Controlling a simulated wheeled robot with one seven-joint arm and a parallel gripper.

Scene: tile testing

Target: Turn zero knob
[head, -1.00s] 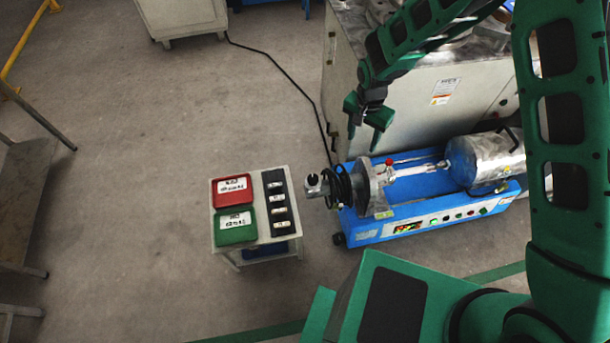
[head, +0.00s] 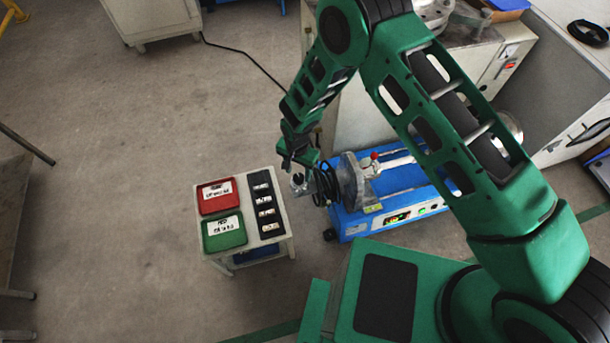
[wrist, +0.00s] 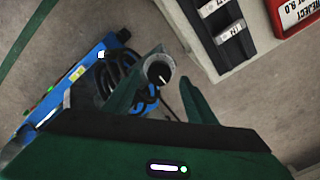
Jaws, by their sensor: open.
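The blue test machine (head: 352,222) stands on the floor right of the small table. A grey metal holder end with a dark round opening (head: 299,184) sticks out of its left side, beside black coiled cable (head: 325,186). I cannot tell which part is the zero knob. My gripper (head: 298,164) is open just above this metal end. In the wrist view, the metal end (wrist: 168,63) lies between the spread green fingers of my gripper (wrist: 172,70). Contact cannot be made out. My arm hides part of the machine's right side; its lit front panel (head: 398,216) shows.
The small white table (head: 283,196) holds a red tray (head: 216,207), a green tray (head: 222,242) and a black strip of labelled pieces (head: 251,198), close left of the metal end. A grey cabinet (head: 352,120) stands behind the machine.

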